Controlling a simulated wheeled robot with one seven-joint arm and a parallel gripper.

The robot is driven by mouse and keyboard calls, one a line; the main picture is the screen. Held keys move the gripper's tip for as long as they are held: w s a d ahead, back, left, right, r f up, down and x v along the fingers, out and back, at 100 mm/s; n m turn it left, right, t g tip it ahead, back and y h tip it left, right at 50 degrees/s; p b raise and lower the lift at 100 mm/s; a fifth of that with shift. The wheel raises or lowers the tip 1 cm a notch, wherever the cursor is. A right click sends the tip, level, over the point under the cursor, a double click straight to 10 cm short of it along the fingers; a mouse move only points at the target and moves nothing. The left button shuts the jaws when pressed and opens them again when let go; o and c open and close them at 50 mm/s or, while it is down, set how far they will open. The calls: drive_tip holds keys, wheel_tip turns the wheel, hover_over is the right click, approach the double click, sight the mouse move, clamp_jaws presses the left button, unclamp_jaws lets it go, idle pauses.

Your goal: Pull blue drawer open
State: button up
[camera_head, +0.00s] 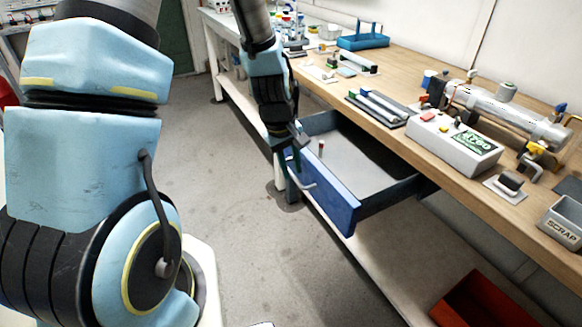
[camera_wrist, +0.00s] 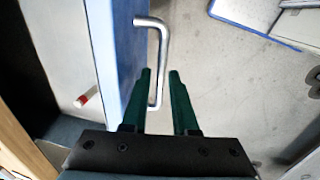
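The blue drawer (camera_head: 335,204) is pulled well out from under the wooden bench, and its grey inside shows. Its front panel also shows in the wrist view (camera_wrist: 119,40). The silver bar handle (camera_wrist: 161,52) stands out from that panel. My gripper (camera_wrist: 159,72) has its two green fingers apart, with the near end of the handle showing between them. I cannot tell whether either finger touches the bar. In the head view my gripper (camera_head: 296,160) is at the outer face of the drawer front, by the handle (camera_head: 308,180).
The bench top (camera_head: 395,145) holds a UV reactor tube (camera_head: 505,108), a control box (camera_head: 455,142) and a scrap bin (camera_head: 564,222). A red bin (camera_head: 478,300) is on the lower shelf. The floor (camera_head: 240,225) before the drawer is clear.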

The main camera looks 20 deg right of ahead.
wheel_tip(320, 180, up, 11)
drive_tip(key=a+b, duration=0.1)
drive_tip(key=a, duration=0.1)
drive_tip(key=shift+s+f, duration=0.2)
drive_tip(key=shift+s, duration=0.05)
idle(0.3)
drive_tip(key=s+a+m+y, duration=0.1)
drive_tip(key=a, duration=1)
drive_tip(key=s+a+r+m+t+y, duration=0.1)
drive_tip(key=a+m, duration=0.1)
drive_tip(key=a, duration=0.8)
drive_tip(key=shift+a+r, duration=0.3)
drive_tip(key=shift+a, duration=0.05)
